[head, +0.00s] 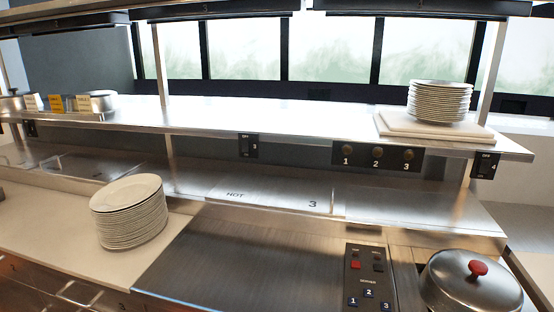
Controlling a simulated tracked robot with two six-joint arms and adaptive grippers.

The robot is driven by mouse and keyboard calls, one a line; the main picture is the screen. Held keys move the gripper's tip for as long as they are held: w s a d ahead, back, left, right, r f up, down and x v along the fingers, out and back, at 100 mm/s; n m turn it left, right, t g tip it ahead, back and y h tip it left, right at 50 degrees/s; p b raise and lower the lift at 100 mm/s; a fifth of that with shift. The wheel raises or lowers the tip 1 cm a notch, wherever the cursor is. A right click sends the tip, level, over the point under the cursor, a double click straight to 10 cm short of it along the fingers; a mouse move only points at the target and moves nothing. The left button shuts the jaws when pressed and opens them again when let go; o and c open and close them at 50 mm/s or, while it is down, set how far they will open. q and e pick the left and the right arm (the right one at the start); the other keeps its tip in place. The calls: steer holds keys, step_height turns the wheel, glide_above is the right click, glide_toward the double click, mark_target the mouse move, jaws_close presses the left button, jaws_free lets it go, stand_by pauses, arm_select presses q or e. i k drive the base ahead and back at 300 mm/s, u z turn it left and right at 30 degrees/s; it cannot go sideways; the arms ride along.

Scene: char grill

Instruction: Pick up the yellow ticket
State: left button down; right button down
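A yellow ticket (56,103) stands upright on the upper steel shelf (240,112) at the far left. Paler tickets are close to it: a cream one (83,103) on its right and a whitish one (33,102) on its left. They are small here and any writing cannot be read. Neither of my grippers shows in the head view.
A round metal container (102,101) sits just right of the tickets. Plates are stacked on the left counter (130,215) and on a white board (432,129) on the shelf's right. A red-knobbed lid (455,285) is lower right. The shelf's middle is clear.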

mark_target(55, 100)
steer(key=z, duration=1.65)
steer(key=i, duration=0.1)
steer(key=u, duration=2.85)
steer(key=k, duration=0.65)
steer(key=u, duration=0.55)
steer(key=i, duration=0.95)
steer(key=u, duration=1.15)
steer(key=i, duration=2.75)
steer(key=z, duration=1.15)
steer(key=i, duration=0.9)
steer(key=z, duration=0.85)
